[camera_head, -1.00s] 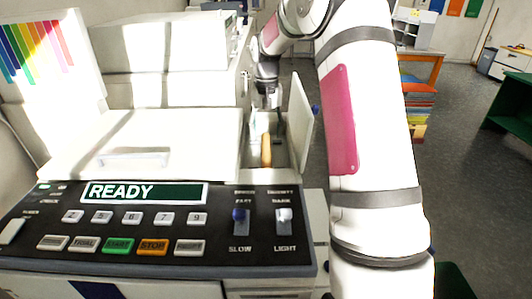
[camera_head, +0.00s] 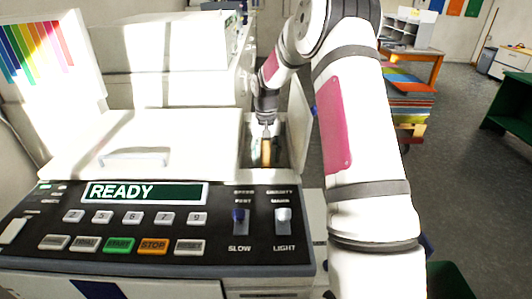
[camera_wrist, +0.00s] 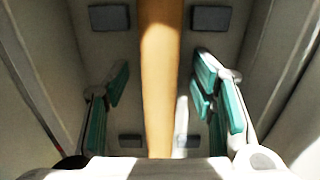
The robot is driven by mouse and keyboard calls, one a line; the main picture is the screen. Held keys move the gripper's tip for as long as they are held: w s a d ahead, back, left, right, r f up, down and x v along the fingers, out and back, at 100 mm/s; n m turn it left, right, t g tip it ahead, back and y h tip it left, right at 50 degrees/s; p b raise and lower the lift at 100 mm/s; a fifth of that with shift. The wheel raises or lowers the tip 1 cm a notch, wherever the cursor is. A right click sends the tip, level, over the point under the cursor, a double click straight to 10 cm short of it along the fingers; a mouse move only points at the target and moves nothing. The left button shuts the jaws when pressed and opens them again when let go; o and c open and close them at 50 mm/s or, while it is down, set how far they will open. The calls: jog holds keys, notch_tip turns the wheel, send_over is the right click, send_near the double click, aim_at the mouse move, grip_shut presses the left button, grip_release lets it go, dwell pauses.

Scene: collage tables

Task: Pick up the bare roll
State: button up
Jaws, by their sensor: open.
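The bare roll (camera_head: 266,153) is a plain tan cylinder in the narrow open compartment (camera_head: 283,160) at the right of the machine. In the wrist view the roll (camera_wrist: 159,65) runs lengthwise between the jaws, in the middle of the picture. My gripper (camera_head: 266,132) is over the compartment, just above or around the roll's far part; the exact height cannot be told. In the wrist view my gripper (camera_wrist: 162,100) is open, with one teal finger pad on each side of the roll and a visible gap on both sides.
The compartment's raised cover (camera_head: 299,115) stands along its right side. The white machine lid (camera_head: 140,140) is at its left, and the control panel (camera_head: 150,225) reading READY is in front. Compartment walls are close on both sides of the fingers.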

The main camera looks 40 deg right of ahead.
grip_shut()
jog(key=shift+r, duration=0.1)
